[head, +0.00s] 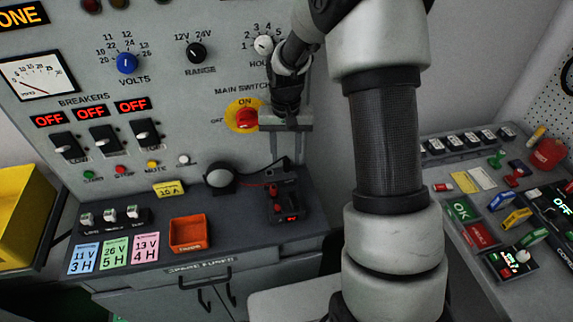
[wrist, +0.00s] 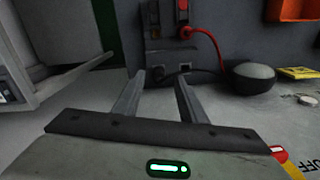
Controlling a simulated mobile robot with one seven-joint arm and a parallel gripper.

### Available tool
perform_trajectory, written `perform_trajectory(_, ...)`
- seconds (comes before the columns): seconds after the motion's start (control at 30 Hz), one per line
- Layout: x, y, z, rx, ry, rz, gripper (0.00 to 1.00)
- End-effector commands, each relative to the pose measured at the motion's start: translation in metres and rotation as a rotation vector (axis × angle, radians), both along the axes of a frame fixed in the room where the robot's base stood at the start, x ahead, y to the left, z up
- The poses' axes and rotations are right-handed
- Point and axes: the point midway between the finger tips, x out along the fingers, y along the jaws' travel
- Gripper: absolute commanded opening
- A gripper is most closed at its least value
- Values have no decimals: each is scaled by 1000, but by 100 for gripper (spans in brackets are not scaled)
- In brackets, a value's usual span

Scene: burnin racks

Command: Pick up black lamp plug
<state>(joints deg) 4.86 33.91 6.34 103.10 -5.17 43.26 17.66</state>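A dark shape that looks like the black lamp plug (wrist: 158,72) shows between my fingertips in the wrist view, at the end of a black cable. The cable runs right, behind a finger, towards the round dark lamp (wrist: 248,77). The lamp (head: 219,177) also shows in the head view. My gripper (wrist: 160,77) is open with its fingers apart, and I see nothing clamped in it. I cannot tell whether a finger touches the plug.
A dark socket box (head: 288,202) with a red plug (wrist: 185,33) and red cable stands by the plug. The red main switch knob (head: 247,118) is close beside my gripper. An orange tray (head: 188,233) and yellow tag (head: 169,189) lie left on the desk.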

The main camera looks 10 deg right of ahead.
Motion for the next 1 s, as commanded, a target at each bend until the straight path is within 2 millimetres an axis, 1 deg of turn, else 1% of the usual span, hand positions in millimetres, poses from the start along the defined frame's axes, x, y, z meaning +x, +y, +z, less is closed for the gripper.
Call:
perform_trajectory(0.03,-3,-2,-8,0,5,-1,38)
perform_trajectory(0.1,-2,-2,-18,1,3,-1,38)
perform_trajectory(0.2,-2,-1,-26,0,2,-1,38)
perform_trajectory(0.47,-1,-2,-29,0,0,-1,38)
perform_trajectory(0.6,-1,-2,-29,0,0,-1,14)
perform_trajectory(0.67,-1,-2,-28,0,0,-1,4)
perform_trajectory(0.7,-1,-2,-28,0,0,-1,1)
perform_trajectory(1.0,-1,-2,-27,0,-1,-1,0)
